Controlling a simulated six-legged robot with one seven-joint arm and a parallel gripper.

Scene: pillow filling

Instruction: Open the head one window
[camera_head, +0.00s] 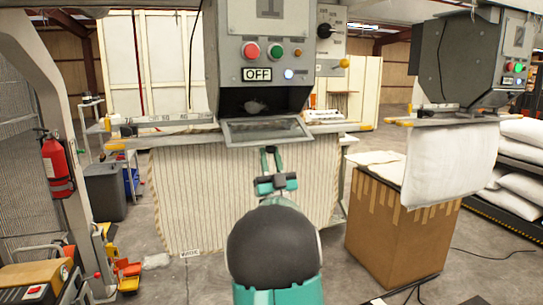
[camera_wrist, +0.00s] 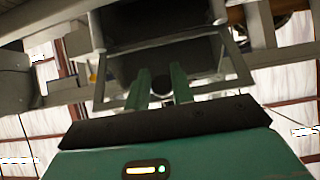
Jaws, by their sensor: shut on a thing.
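Head one (camera_head: 265,45) is the grey machine with a "1" plate, red and green buttons and an "OFF" label, at top centre of the head view. Its window (camera_head: 245,131) is a clear framed flap at the bottom, tilted outward, with a dark opening above it. In the wrist view the window's frame (camera_wrist: 99,82) spans the upper middle. My gripper (camera_head: 270,151) is at the window's front lower edge, shut on it. In the wrist view my gripper's green fingers (camera_wrist: 160,82) reach the frame; the exact contact is hard to see.
A striped fabric (camera_head: 205,190) hangs below head one. Head two (camera_head: 470,65) stands at right with a white pillow cover (camera_head: 450,165) hanging over a cardboard box (camera_head: 395,235). A red fire extinguisher (camera_head: 57,165) is on the left post. Cables lie on the floor at right.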

